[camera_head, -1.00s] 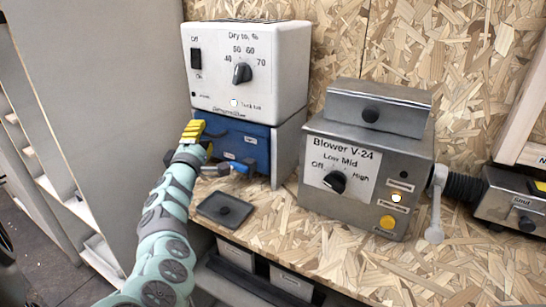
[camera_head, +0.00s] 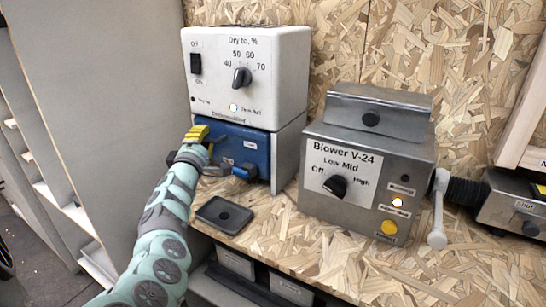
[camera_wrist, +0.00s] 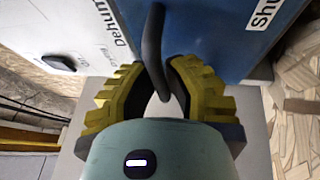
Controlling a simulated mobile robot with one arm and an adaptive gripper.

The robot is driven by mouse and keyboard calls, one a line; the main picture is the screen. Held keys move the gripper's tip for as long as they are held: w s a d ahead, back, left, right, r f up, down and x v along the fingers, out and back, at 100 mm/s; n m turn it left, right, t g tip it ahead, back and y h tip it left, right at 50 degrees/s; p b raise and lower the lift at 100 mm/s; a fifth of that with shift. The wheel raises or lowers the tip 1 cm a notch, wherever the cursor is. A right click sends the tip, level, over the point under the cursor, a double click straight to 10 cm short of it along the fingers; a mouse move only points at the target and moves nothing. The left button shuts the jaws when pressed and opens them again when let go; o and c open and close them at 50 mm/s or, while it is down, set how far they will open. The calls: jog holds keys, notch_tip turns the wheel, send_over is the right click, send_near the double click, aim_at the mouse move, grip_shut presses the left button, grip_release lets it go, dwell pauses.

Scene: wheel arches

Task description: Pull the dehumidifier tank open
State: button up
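The dehumidifier (camera_head: 283,72) is a white box with a dial and a lit lamp, standing at the back left of the bench. Its blue tank (camera_head: 247,146) sits in the space below, its front facing me. In the wrist view, the blue tank front (camera_wrist: 190,30) carries a dark curved handle (camera_wrist: 152,45). My gripper (camera_wrist: 156,68) has its yellow fingers on either side of this handle, tips close against it. In the head view, my gripper (camera_head: 200,135) is at the tank's left front; its far finger and the handle are mostly hidden.
A small dark tray (camera_head: 224,214) lies on the bench in front of the tank. A grey metal blower (camera_head: 365,195) stands to the right with a lit button. A grey panel (camera_head: 100,110) stands close on the left. Some bare chipboard bench is free between tray and blower.

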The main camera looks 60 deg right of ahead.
grip_shut()
jog(key=shift+a, duration=0.15)
jog(key=a+p, duration=0.5)
jog(key=a, duration=0.6)
jog(key=shift+s, duration=0.4)
jog(key=o, duration=0.6)
grip_release()
jog(key=shift+a, duration=0.1)
